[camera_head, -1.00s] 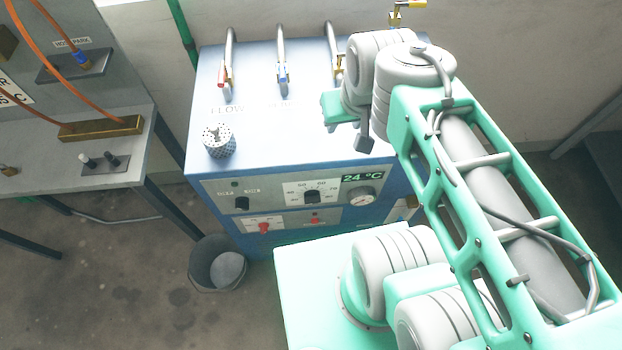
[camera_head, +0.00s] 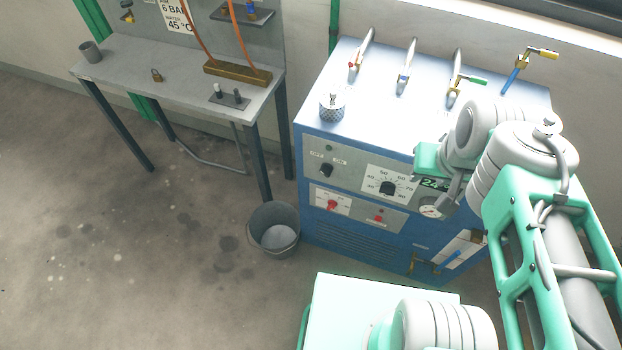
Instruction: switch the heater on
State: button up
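The heater is a blue cabinet (camera_head: 352,243) right of centre in the head view, with a grey control panel on its front. A black rotary switch (camera_head: 326,170) sits at the panel's upper left between the labels OFF and ON. Which way it points is too small to tell. A small dark green lamp (camera_head: 329,148) is above it and looks unlit. A black dial (camera_head: 388,188) with a number scale sits to its right. The display (camera_head: 432,184) is partly covered by my arm. My arm's joints stand in front of the cabinet's right side; my gripper's fingers do not show.
A red knob (camera_head: 332,205) and a red button (camera_head: 378,218) are lower on the panel. Several valve handles and a perforated metal cup (camera_head: 332,108) are on top. A bucket (camera_head: 273,231) stands at the cabinet's lower left, beside a grey bench (camera_head: 180,88). The left floor is clear.

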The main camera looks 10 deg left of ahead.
aim_at(325, 168)
jog(key=u, duration=1)
jog(key=i, duration=0.55)
jog(key=z, duration=0.1)
jog(key=k, duration=0.35)
jog(key=u, duration=1.05)
jog(key=k, duration=1)
jog(key=u, duration=1.3)
jog(key=i, duration=1.55)
jog(key=z, duration=1.15)
jog(key=i, duration=0.35)
jog(key=z, duration=0.35)
